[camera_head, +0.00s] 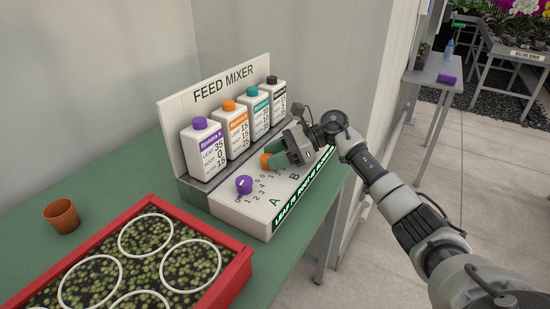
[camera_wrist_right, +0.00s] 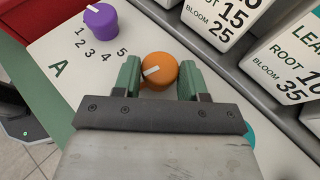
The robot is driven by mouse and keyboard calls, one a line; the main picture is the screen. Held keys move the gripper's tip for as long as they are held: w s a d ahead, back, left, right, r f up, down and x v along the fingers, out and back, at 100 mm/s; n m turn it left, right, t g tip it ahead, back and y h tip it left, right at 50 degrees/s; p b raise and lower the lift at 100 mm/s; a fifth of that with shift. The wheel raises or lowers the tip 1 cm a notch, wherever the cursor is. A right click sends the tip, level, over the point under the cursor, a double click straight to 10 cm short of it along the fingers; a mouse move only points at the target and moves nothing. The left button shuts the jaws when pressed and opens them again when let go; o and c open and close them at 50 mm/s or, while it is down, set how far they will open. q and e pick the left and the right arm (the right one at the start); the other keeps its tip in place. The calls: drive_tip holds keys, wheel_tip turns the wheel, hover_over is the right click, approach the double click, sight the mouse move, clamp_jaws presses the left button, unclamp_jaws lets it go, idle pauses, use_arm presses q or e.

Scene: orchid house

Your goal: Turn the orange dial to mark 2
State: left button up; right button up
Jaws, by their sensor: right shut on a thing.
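The orange dial (camera_head: 265,161) sits on the sloping white panel of the feed mixer (camera_head: 272,217), right of the purple dial. In the right wrist view the orange dial (camera_wrist_right: 160,67) is between the two green fingers of my right gripper (camera_wrist_right: 160,78), which is shut on it. Its white pointer line points left and slightly down in that view. The dial's own number marks are mostly hidden by my gripper, so I cannot tell which mark it points to. In the head view my right gripper (camera_head: 277,157) covers part of the dial. My left gripper is not in view.
The purple dial (camera_head: 244,185) is close beside, with numbers around it. Several labelled bottles (camera_head: 205,149) stand behind the panel. A red tray (camera_head: 238,262) with white rings and a terracotta pot (camera_head: 61,216) are on the green bench (camera_head: 125,181). Clear floor lies right.

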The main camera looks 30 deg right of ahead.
idle(0.3)
drive_tip(key=o, duration=0.9)
drive_tip(key=shift+a, duration=0.1)
drive_tip(key=shift+s+d+r, duration=0.1)
drive_tip(key=shift+d+r, duration=0.1)
drive_tip(key=shift+d, duration=0.3)
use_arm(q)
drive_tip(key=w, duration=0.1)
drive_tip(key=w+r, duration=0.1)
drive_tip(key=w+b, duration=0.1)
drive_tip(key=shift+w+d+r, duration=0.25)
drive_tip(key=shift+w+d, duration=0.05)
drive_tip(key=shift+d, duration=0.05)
use_arm(e)
drive_tip(key=v, duration=0.9)
drive_tip(key=shift+s+d+r, duration=0.1)
drive_tip(key=shift+d+r, duration=0.15)
drive_tip(key=shift+d, duration=0.05)
